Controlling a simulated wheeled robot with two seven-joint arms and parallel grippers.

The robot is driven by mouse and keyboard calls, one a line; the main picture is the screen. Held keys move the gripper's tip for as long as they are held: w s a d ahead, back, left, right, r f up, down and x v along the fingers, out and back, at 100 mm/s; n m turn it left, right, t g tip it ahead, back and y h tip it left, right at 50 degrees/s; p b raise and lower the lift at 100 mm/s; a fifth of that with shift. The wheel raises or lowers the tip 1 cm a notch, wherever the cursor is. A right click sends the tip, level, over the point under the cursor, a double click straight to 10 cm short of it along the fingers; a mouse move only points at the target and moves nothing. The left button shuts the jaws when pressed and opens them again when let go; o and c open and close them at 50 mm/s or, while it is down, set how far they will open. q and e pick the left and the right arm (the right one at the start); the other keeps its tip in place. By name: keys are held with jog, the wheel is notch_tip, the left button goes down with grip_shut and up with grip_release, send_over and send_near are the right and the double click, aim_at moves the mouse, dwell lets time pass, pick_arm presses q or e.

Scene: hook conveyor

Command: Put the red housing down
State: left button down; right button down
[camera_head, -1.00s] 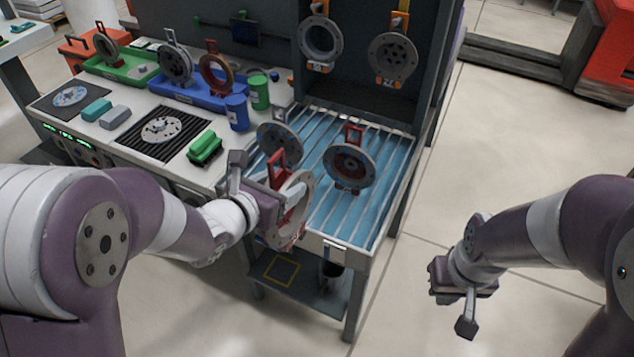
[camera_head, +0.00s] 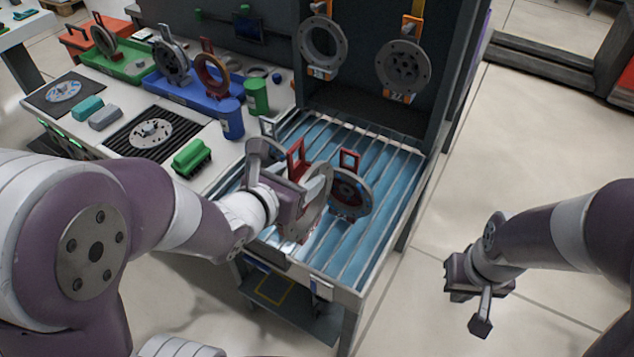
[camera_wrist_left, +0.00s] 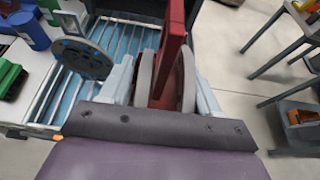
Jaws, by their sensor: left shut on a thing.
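My left gripper (camera_head: 290,203) is shut on a housing with a red frame handle and a grey round flange (camera_head: 318,195). It holds this housing upright over the front part of the slatted drip tray (camera_head: 375,245). Its red handle (camera_wrist_left: 173,45) fills the middle of the left wrist view between the fingers. Whether its lower edge touches the slats is hidden. A second red-handled housing (camera_head: 350,192) stands on the tray just right of the held one. A grey housing (camera_wrist_left: 82,58) stands on the tray to the left in the wrist view. My right gripper (camera_head: 482,308) hangs empty over the floor; its opening is unclear.
Two grey housings (camera_head: 322,42) (camera_head: 403,68) hang on hooks above the tray's back. The bench at left holds a blue tray (camera_head: 190,92), a green tray (camera_head: 120,62), cans (camera_head: 231,122) and a green brush (camera_head: 192,157). The tray's right side is clear.

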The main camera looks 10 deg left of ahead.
pick_arm(q)
jog(key=w+a+f, duration=0.7)
jog(key=w+f, duration=0.2)
jog(key=f, duration=0.1)
jog(key=shift+a+f+b, duration=0.2)
jog(key=shift+b, duration=0.1)
jog(key=shift+f, duration=0.15)
jog(key=shift+c, duration=1.8)
grip_release()
jog(key=shift+f, duration=0.15)
jog(key=shift+o, duration=0.6)
jog(key=shift+s, duration=0.1)
